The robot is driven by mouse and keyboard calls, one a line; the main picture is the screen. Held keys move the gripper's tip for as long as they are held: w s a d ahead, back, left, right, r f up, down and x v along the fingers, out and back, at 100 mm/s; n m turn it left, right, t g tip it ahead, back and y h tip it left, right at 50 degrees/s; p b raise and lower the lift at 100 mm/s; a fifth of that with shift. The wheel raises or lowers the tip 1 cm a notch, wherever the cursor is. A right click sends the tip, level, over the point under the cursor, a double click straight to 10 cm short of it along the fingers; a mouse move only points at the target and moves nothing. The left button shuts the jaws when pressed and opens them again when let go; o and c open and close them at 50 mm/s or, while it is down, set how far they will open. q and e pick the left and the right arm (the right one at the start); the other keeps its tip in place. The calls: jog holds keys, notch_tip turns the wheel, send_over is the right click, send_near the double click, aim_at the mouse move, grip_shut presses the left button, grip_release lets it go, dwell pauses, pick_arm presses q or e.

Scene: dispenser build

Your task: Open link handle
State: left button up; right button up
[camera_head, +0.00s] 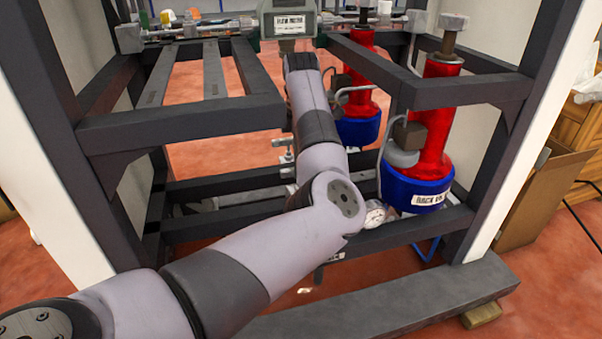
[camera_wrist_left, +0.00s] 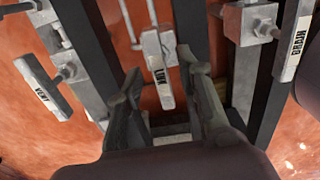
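The link handle (camera_wrist_left: 160,78) is a flat grey lever with a white LINK label, pointing down the picture in the left wrist view. My left gripper (camera_wrist_left: 162,70) is open, with one finger on each side of the link handle in that picture. I cannot tell whether the handle is between the fingertips in depth or just beyond them, and I see no clear contact. In the head view my left arm reaches up to the middle of the frame, and its gripper is hidden there. My right gripper is not in view.
A VENT lever (camera_wrist_left: 42,88) lies left and a DRAIN lever (camera_wrist_left: 296,40) right of the link handle. Dark frame beams (camera_head: 190,122) surround my arm. Red and blue cylinders (camera_head: 430,130) (camera_head: 360,90) stand to its right. A labelled grey-green box (camera_head: 287,22) is above.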

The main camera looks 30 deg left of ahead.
pick_arm(q)
jog(key=shift+f, duration=0.35)
jog(key=shift+c, duration=0.2)
grip_shut()
